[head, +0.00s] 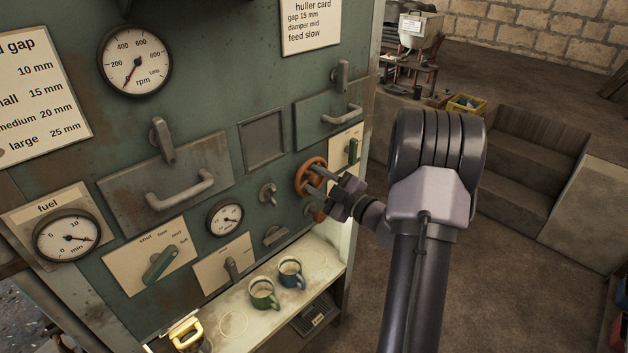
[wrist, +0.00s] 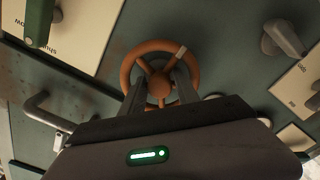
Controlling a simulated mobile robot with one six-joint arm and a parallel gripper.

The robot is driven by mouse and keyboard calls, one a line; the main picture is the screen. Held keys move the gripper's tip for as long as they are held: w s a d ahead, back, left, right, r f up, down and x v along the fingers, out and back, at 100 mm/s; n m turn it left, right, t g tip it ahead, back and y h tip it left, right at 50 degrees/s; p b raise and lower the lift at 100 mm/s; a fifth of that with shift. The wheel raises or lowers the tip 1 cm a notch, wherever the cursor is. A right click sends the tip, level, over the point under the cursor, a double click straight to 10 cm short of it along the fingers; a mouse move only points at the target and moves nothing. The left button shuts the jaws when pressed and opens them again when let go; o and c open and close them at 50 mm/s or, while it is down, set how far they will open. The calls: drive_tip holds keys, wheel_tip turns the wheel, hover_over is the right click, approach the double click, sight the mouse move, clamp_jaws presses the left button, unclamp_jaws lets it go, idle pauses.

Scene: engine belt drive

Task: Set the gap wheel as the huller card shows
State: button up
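The orange gap wheel (head: 311,177) is on the green panel's right part; in the wrist view its rim (wrist: 127,68), hub and spokes show, with a pale mark on the upper right rim. My gripper (head: 318,180) is at the wheel; in the wrist view its two fingers (wrist: 160,80) stand apart on either side of the hub. Whether they touch it I cannot tell. The huller card (head: 312,24) reads gap 15 mm, damper mid, feed slow. The gap card (head: 40,85) lists 10, 15, 20 and 25 mm; 15 mm stands beside a cut-off word ending "mall".
Green (head: 263,294) and blue (head: 291,272) mugs stand on the shelf below. Steps (head: 525,165) lie to the right.

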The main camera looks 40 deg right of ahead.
drive_tip(key=shift+w, duration=0.1)
clamp_jaws()
